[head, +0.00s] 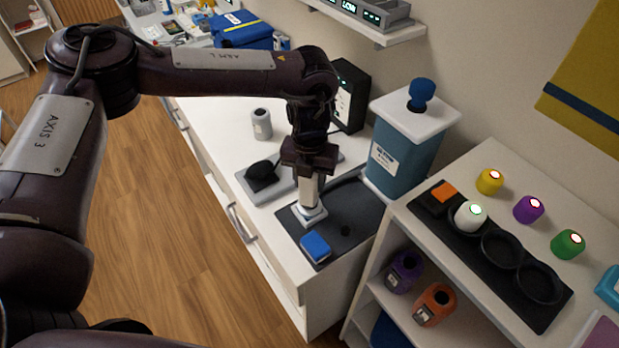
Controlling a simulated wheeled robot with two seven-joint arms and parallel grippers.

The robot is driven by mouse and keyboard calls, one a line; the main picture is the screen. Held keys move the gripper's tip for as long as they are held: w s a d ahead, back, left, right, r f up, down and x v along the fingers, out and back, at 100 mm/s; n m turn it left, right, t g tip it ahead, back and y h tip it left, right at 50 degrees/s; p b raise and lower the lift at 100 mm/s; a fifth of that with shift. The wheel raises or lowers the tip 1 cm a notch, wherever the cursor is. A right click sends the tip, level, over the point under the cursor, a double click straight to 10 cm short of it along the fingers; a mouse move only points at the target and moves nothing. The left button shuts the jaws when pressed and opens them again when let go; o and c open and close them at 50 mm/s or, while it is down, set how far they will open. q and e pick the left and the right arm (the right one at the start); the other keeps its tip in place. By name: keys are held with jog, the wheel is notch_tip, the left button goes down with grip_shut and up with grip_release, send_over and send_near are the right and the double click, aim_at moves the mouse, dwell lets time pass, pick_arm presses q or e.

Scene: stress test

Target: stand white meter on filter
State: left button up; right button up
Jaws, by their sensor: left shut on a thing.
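My left gripper (309,178) points down and is shut on a white object (310,214) with a squarish base, which may be the white meter. The object is upright, low over or on a dark mat (353,203) at the counter's near end; I cannot tell whether it touches the mat. The gripper hides its upper part. Which thing is the filter is not clear; a tall blue container (402,150) with a white lid and blue knob stands right of the gripper. My right gripper is not in view.
A blue block (315,246) lies near the mat's front edge. A grey plate with a dark lump (262,178) and a grey cylinder (262,124) are left. A black box (350,97) stands behind. The right shelf holds a dark tray (519,288) and glowing-topped cylinders.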

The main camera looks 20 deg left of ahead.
pick_arm(q)
jog(key=o, duration=1.1)
jog(key=shift+r, duration=0.35)
notch_tip(320, 180, up, 7)
jog(key=shift+r+b, duration=0.1)
jog(key=shift+b, duration=0.95)
